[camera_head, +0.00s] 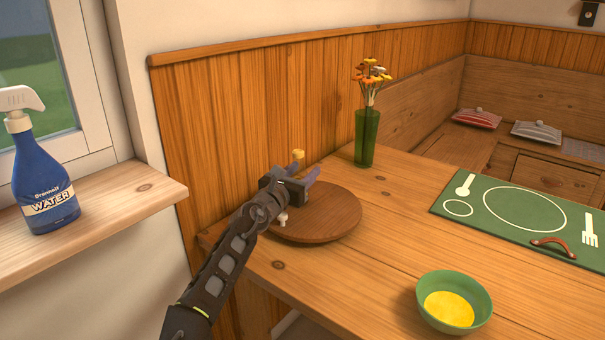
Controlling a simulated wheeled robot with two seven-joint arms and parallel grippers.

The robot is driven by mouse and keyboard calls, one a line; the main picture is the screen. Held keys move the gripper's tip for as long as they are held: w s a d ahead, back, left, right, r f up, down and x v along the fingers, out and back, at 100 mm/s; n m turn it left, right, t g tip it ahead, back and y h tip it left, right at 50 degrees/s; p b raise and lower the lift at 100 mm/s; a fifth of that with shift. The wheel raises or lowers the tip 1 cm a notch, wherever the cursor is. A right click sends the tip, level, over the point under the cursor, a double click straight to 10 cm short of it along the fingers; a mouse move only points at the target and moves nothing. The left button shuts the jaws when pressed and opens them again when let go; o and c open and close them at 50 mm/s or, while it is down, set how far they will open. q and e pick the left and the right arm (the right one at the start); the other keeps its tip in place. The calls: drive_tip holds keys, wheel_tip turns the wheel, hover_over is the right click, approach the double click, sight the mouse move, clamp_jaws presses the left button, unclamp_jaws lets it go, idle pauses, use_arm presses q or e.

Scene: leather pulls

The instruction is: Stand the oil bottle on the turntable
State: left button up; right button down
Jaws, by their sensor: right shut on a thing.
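The turntable (335,215) is a round brown wooden disc on the near left part of the table. My right gripper (301,176) reaches in from the bottom and is over the back left of the turntable. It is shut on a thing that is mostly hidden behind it. A small yellow top (298,153) shows just above the fingers and looks like the cap of the oil bottle. I cannot tell whether the bottle's base touches the turntable. A small pale piece shows under the gripper; I cannot tell what it is. My left gripper is not in view.
A green vase (366,139) with flowers stands behind the turntable. A green bowl (480,303) with yellow contents is at the front right. A green place mat (458,211) with a red-brown leather pull (553,247) lies right. A blue spray bottle (43,185) stands on the window sill.

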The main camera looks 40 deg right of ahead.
drive_tip(key=shift+r, duration=0.1)
drive_tip(key=c, duration=0.7)
unclamp_jaws()
drive_tip(key=shift+a, duration=0.15)
drive_tip(key=v, duration=1.1)
drive_tip(key=shift+s+a+p, duration=0.25)
drive_tip(key=shift+a+p, duration=0.05)
